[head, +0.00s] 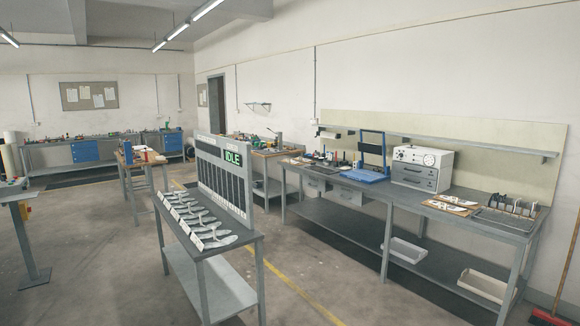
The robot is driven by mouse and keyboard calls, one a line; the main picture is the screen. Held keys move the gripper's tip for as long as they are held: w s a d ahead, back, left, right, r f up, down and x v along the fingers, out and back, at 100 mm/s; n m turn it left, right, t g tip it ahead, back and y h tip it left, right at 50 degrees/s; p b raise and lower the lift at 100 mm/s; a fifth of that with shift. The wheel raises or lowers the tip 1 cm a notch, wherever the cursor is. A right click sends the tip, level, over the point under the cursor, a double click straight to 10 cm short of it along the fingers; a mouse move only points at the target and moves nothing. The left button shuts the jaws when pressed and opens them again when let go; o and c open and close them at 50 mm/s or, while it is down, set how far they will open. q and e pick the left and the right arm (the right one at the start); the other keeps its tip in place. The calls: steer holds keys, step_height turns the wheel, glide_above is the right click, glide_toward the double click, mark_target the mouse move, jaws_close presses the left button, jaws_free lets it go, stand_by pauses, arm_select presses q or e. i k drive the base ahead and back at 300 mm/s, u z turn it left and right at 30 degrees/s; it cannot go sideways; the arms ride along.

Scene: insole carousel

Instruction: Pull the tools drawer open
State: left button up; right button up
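Two grey drawers hang under the long workbench (460,205) at the right: a left one (315,184) and a right one (347,196). Both look shut. Any labels on them are too small to read, so I cannot tell which is the tools drawer. A white and grey box with dials (422,156) on the bench also has grey drawer-like fronts, which look shut. Neither of my grippers is in view.
A narrow table (256,237) with insoles and an upright panel reading IDLE (232,158) stands in front of the bench's left end. White bins (484,286) sit on the lower shelf. A red broom (549,317) is at bottom right. Floor before the bench is clear.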

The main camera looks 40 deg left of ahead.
mark_target(317, 184)
steer(key=k, duration=1.2)
steer(key=u, duration=0.8)
steer(key=i, duration=7.6)
steer(key=u, duration=2.45)
steer(key=i, duration=1.35)
steer(key=z, duration=1.7)
